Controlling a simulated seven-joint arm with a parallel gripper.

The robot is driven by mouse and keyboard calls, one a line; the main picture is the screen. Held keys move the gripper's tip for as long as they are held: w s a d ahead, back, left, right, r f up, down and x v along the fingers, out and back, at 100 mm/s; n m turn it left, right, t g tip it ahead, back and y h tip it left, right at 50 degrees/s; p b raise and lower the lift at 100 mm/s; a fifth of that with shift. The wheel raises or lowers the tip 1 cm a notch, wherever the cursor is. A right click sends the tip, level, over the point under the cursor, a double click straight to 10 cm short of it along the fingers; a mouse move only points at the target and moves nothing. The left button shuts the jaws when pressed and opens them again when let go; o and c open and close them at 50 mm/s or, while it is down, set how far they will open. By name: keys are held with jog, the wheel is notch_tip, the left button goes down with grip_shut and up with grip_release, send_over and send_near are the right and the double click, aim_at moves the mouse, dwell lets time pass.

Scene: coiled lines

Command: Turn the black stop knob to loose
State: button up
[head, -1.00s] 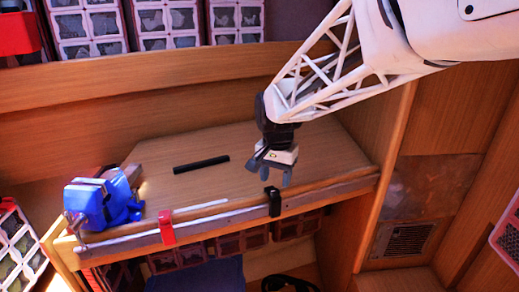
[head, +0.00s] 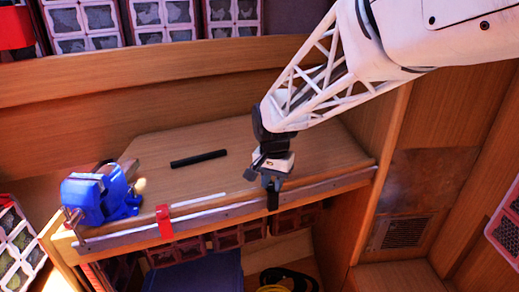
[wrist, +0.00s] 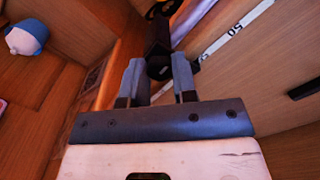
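The black stop (head: 272,199) sits on the metal rail along the bench's front edge, right of the red stop (head: 164,222). My gripper (head: 272,182) is directly above and at the black stop, pointing down, and hides its top in the head view. In the wrist view, the black stop (wrist: 157,35) shows beyond the fingers, with its dark round knob (wrist: 159,68) between my gripper's two fingertips (wrist: 158,74). The fingers are apart, one on each side of the knob, with narrow gaps seeming to show. Any marking on the knob cannot be made out.
A black rod (head: 199,159) lies on the bench top (head: 225,180). A blue vise (head: 100,197) stands at the bench's left end. The metal rail (head: 230,207) and a white scale strip (wrist: 225,40) run along the front edge. A wooden panel rises to the right.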

jog(key=shift+c, duration=1.1)
jog(key=shift+n, duration=0.4)
jog(key=n, duration=0.7)
jog(key=shift+n, duration=0.3)
jog(key=n, duration=0.4)
jog(key=shift+n, duration=0.3)
jog(key=n, duration=0.4)
jog(key=shift+n, duration=0.4)
jog(key=shift+r, duration=0.1)
